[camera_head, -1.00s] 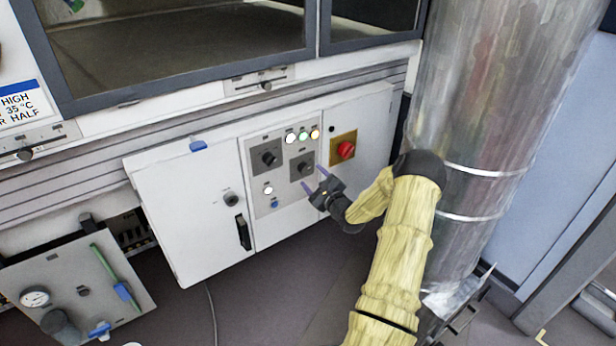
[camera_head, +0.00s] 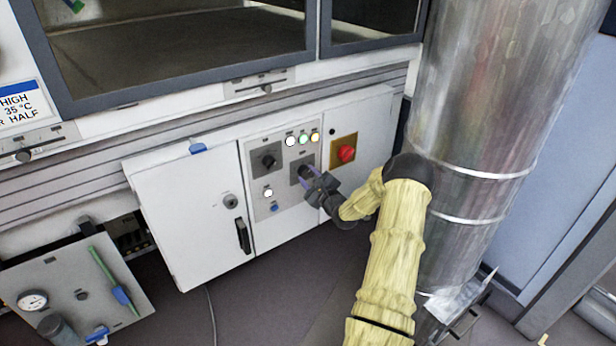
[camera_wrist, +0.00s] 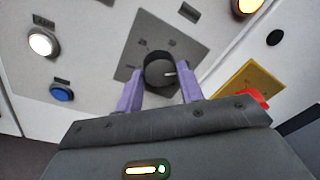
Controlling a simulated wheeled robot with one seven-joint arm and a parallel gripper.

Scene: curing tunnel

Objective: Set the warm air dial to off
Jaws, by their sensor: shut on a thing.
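A control panel (camera_head: 284,205) has two black dials on dark grey plates. The left dial (camera_head: 267,160) stands free. My gripper (camera_head: 307,174) is at the right dial (camera_head: 301,170), with its purple fingers on either side of the knob. In the wrist view my gripper (camera_wrist: 160,88) is shut on this dial (camera_wrist: 158,68), one finger at its left and one at its right. A white mark on the knob points to the right in that view. The plate's small labels are too blurred to read, so I cannot tell which dial is named warm air.
A red knob on a yellow plate (camera_head: 343,148) is close right of my gripper. Several lit lamps (camera_head: 303,138) sit above the dial. A white lamp (camera_wrist: 40,43) and a blue button (camera_wrist: 62,92) are to its left. A large metal duct (camera_head: 480,120) stands at the right.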

